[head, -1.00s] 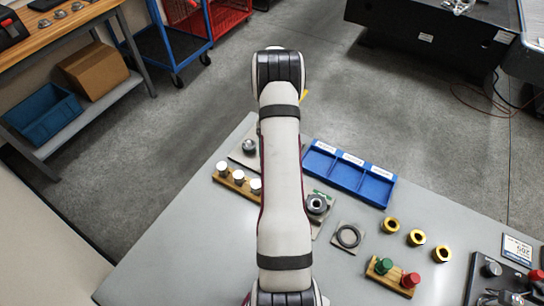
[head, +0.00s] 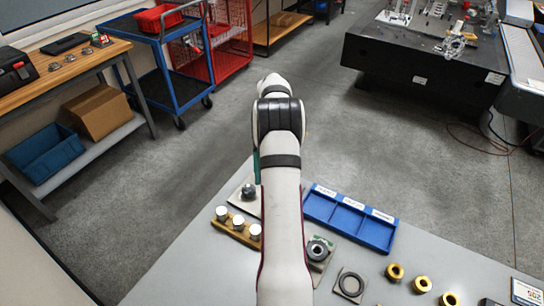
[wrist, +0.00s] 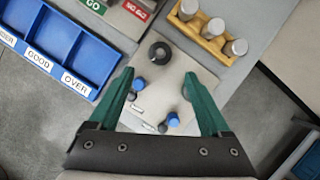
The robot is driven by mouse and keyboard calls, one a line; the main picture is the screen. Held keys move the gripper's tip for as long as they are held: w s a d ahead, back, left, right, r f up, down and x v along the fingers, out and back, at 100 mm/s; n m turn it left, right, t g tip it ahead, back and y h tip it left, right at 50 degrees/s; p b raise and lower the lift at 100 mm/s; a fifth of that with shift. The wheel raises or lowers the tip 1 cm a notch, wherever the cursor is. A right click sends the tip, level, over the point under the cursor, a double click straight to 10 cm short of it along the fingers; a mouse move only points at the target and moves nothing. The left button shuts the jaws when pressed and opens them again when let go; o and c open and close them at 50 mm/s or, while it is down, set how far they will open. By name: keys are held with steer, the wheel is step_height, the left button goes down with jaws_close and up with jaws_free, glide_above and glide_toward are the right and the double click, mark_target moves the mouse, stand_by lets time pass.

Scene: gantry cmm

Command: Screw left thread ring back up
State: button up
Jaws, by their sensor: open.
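My gripper (wrist: 160,74) is open and empty in the wrist view, its two green fingers spread over a pale plate (wrist: 198,75). A dark ring-shaped part (wrist: 160,53) sits on this plate, just beyond the fingertips and roughly centred between them. I cannot tell whether it is the left thread ring or whether it is on a thread. Small blue-capped parts (wrist: 172,118) stand between the fingers, nearer the palm. In the head view, a grey part (head: 248,190) stands on the plate at the left. My arm mostly hides the gripper there; a teal sliver shows beside it.
A blue sorting tray (wrist: 60,40) lies left in the wrist view. A wooden rack (wrist: 208,38) with several metal cylinders stands upper right. In the head view, another dark ring (head: 318,250), a flat ring (head: 351,285) and brass rings (head: 421,284) lie on the table (head: 185,262).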

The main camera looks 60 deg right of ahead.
steer(key=v, duration=0.7)
steer(key=shift+s, duration=0.1)
steer(key=s+a+m+t+h, duration=0.25)
steer(key=s+m+t, duration=0.5)
steer(key=m, duration=1.05)
steer(key=shift+g+y, duration=0.35)
steer(key=shift+g, duration=0.3)
steer(key=x, duration=0.5)
steer(key=s+x, duration=0.1)
steer(key=x, duration=0.8)
steer(key=shift+s+a+f, duration=0.1)
steer(key=shift+a+f, duration=0.05)
steer(key=shift+f, duration=0.2)
steer(key=shift+s+a+f, duration=0.15)
steer(key=shift+f, duration=0.15)
jaws_close()
